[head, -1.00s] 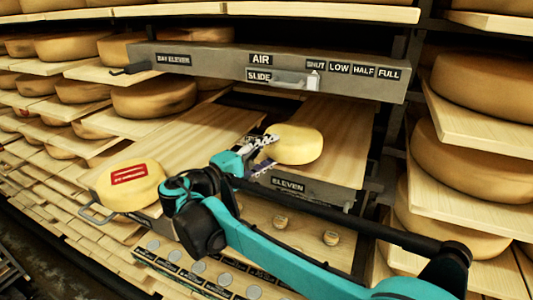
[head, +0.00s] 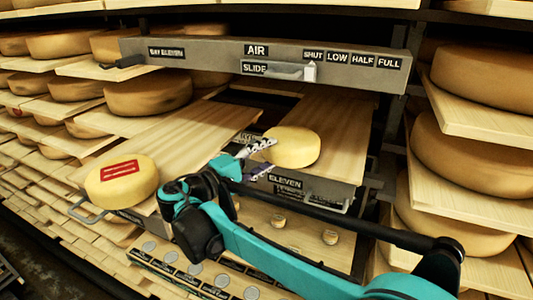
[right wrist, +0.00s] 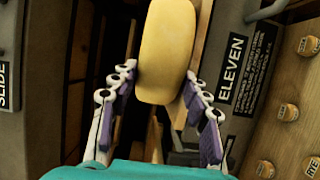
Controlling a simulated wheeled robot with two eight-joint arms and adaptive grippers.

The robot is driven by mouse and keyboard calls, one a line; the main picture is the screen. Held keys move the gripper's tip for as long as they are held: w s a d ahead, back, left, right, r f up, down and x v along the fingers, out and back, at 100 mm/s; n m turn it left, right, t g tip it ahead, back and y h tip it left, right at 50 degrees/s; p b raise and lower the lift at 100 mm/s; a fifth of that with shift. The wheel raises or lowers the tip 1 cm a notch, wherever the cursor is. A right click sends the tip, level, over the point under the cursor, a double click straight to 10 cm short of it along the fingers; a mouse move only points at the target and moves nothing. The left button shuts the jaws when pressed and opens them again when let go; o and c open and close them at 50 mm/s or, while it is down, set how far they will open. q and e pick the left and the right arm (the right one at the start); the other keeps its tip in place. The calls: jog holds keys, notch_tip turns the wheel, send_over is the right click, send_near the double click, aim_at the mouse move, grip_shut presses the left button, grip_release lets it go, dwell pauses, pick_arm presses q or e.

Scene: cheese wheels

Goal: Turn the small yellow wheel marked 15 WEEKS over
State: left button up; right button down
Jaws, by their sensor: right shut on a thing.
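The small yellow wheel (head: 292,148) is at the front of the right-hand board (head: 342,140), over the ELEVEN label. My right gripper (head: 262,160) is shut on it from its left side in the head view. In the right wrist view the wheel (right wrist: 166,50) shows as a rounded yellow block between the two fingers (right wrist: 158,95). No 15 WEEKS mark can be read on it. I cannot tell whether it touches the board. My left gripper is not in view.
A wheel with a red label (head: 121,181) sits on the left board (head: 172,135). A grey AIR slide bar (head: 225,60) crosses behind. Large wheels (head: 470,140) fill the right shelves. Small round pieces (head: 279,222) lie below the ELEVEN label.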

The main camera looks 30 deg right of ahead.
jog(key=shift+w, duration=0.2)
jog(key=shift+s, duration=0.1)
jog(key=shift+f, duration=0.25)
jog(key=c, duration=0.7)
grip_release()
jog(key=shift+a, duration=0.1)
jog(key=shift+s, duration=0.1)
